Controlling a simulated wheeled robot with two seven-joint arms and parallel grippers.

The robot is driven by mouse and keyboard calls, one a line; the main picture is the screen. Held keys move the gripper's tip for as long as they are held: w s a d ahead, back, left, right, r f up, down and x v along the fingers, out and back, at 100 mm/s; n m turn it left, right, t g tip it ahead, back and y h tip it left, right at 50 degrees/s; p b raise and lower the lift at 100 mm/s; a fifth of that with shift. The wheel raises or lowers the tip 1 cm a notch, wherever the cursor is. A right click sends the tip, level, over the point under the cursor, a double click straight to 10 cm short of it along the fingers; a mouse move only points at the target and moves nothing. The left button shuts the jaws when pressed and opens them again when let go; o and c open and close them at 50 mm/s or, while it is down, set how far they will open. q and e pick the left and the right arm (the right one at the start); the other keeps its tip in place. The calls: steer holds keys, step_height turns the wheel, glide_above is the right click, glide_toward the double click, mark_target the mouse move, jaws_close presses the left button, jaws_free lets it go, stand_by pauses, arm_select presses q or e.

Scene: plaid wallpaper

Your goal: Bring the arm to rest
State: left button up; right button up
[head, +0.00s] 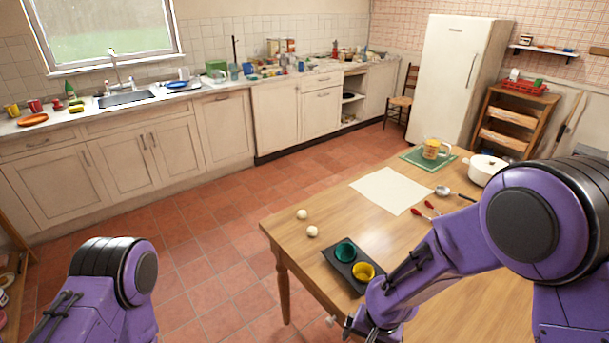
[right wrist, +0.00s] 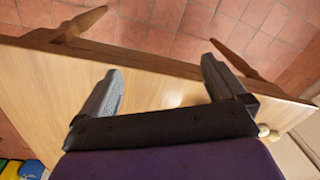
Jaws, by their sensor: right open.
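My right arm (head: 440,260) reaches in from the right over the wooden table (head: 330,245). My right gripper (head: 358,326) is low at the table's near edge, partly cut off by the frame. In the right wrist view the right gripper (right wrist: 160,75) is open, with nothing between its two fingers. Behind the fingers are the table's wooden top (right wrist: 40,90), its edge and the tiled floor. My left arm (head: 110,285) shows at the lower left, off the table; its gripper is out of view.
A dark tray with a green cup (head: 345,250) and a yellow cup (head: 363,271) stands close to my right forearm. Two white balls (head: 312,231) lie near the table's left edge. A white pot (head: 486,169), ladle (head: 443,190), red-handled utensils and white sheet (head: 388,190) lie further back.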

steer(key=s+d+f+m+t+h+b, duration=0.1)
steer(key=s+d+f+b, duration=0.1)
steer(key=s+d+f, duration=0.45)
steer(key=s+d+f+m+t+h+b, duration=0.15)
steer(key=s+d+f, duration=0.25)
steer(key=s+f, duration=0.45)
steer(key=s+d+f+h, duration=0.1)
steer(key=s+d, duration=0.4)
steer(key=s, duration=0.1)
steer(key=shift+s+d+n+h+b, duration=0.15)
steer(key=shift+n+h+b, duration=0.15)
steer(key=shift+n+h, duration=0.05)
